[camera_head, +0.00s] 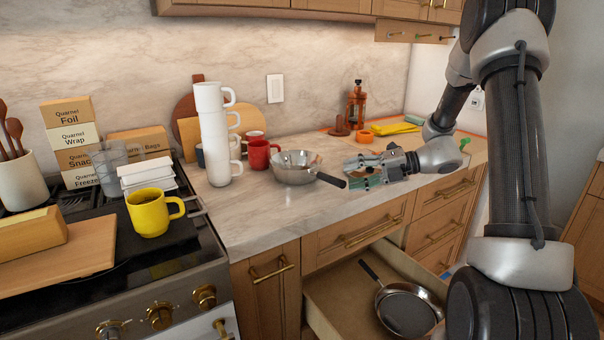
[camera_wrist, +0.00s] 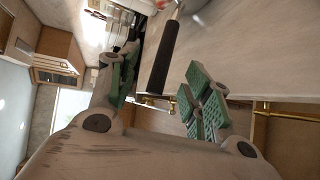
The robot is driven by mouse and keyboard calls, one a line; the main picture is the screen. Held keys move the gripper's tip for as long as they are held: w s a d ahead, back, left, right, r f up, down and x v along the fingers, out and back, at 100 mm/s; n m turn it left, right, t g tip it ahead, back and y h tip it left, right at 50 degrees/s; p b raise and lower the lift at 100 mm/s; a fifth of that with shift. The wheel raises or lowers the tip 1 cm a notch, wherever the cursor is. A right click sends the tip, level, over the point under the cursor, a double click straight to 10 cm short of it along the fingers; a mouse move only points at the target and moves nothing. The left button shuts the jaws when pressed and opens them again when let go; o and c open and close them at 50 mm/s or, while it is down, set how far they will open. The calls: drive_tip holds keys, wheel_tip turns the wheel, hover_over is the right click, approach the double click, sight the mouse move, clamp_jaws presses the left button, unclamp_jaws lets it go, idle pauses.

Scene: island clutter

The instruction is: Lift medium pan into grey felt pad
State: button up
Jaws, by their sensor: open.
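A steel pan (camera_head: 297,168) with a black handle sits on the marble counter, its handle pointing right toward my gripper. My gripper (camera_head: 354,174) is open and empty at the handle's end. In the wrist view the black handle (camera_wrist: 160,60) shows between the green finger pads of my gripper (camera_wrist: 165,62); I cannot tell whether they touch it. A grey round disc (camera_head: 407,313), which looks like the felt pad, lies inside another pan (camera_head: 383,291) in the open drawer.
The drawer (camera_head: 325,296) stands open below the counter. White stacked mugs (camera_head: 213,135) and a red mug (camera_head: 260,154) stand left of the counter pan. A copper french press (camera_head: 356,107) stands behind. The counter front is clear.

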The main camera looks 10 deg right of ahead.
sight(328, 176)
drive_tip(key=shift+w+d+f+m, duration=0.25)
drive_tip(key=shift+w+f+m, duration=0.1)
drive_tip(key=shift+w+m, duration=0.3)
drive_tip(key=shift+w+a+f+t, duration=0.15)
drive_tip(key=shift+w+a+t, duration=0.05)
drive_tip(key=shift+w+t, duration=0.1)
drive_tip(key=x, duration=0.7)
drive_tip(key=shift+w, duration=0.35)
drive_tip(key=shift+r, duration=0.25)
clamp_jaws()
